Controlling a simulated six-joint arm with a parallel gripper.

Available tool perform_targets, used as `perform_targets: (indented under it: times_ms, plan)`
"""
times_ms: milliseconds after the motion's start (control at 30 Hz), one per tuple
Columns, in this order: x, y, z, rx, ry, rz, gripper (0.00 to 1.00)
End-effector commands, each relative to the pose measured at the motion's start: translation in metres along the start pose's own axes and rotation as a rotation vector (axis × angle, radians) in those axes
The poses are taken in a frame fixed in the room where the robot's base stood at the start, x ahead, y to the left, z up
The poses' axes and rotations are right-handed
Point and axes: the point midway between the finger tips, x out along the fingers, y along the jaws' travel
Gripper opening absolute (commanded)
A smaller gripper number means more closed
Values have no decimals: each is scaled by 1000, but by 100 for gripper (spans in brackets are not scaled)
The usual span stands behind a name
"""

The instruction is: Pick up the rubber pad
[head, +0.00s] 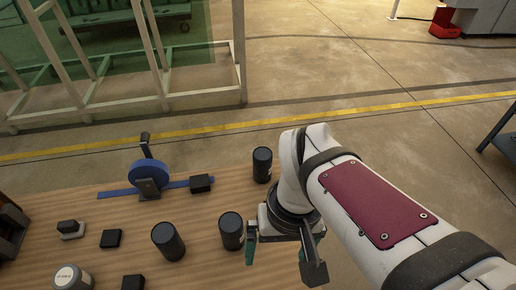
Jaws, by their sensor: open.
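Small flat black squares lie on the wooden table, one (110,238) at the left and another (133,283) at the bottom edge, partly cut off. A thicker black block (201,183) sits farther back, by the end of a blue strip. Any of these could be the rubber pad; I cannot tell which. My gripper (281,262) is open over the right part of the table, its fingers spread wide apart with nothing visible between them. It is right of all these black pieces and apart from them.
Black cylinders stand near my gripper: one (231,231) close to its left finger, one (262,165) behind, one (167,241) farther left. A blue wheel on a stand (147,175), a grey-topped piece (71,229) and a lidded jar (72,278) occupy the left.

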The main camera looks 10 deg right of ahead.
Motion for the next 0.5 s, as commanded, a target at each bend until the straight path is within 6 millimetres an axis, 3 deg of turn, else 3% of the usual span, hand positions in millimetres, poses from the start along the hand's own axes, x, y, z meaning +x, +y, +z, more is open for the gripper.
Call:
perform_targets:
  times_ms: [100, 233, 333, 500]
  plan:
    - [4, 2, -90, -547, -34, 93, 100]
    - [31, 2, -173, -1096, -96, 171, 100]
    - [51, 1, -209, -1351, -136, 201, 100]
    - [81, 6, -223, -1468, -160, 211, 100]
